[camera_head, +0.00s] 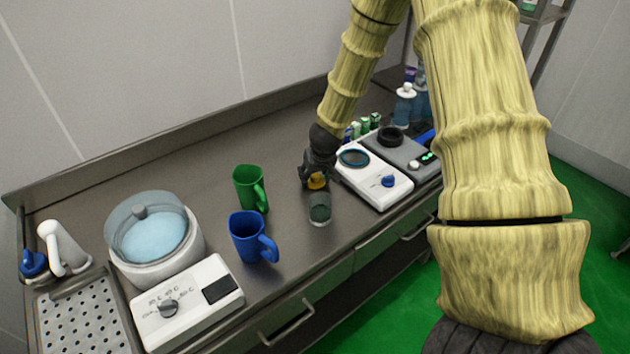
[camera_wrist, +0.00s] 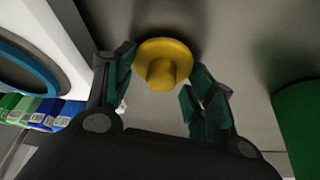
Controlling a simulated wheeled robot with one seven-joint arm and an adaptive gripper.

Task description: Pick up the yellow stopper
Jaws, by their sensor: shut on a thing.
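The yellow stopper (camera_wrist: 166,62) is a round disc with a knob, between the two fingers of my gripper (camera_wrist: 160,85) in the wrist view. My gripper is shut on it. In the head view my gripper (camera_head: 318,178) hangs over the steel counter, and the yellow stopper (camera_head: 317,181) shows at its fingertips. I cannot tell whether the stopper touches the counter. A small clear glass (camera_head: 320,212) stands just in front of the gripper.
A white device with a dial (camera_head: 388,182) is right of my gripper. A green mug (camera_head: 249,187) and a blue mug (camera_head: 250,238) stand to the left. A white water bath (camera_head: 155,245) is farther left. Several small green-capped vials (camera_head: 365,126) stand behind. Bare counter (camera_head: 215,160) lies behind the mugs.

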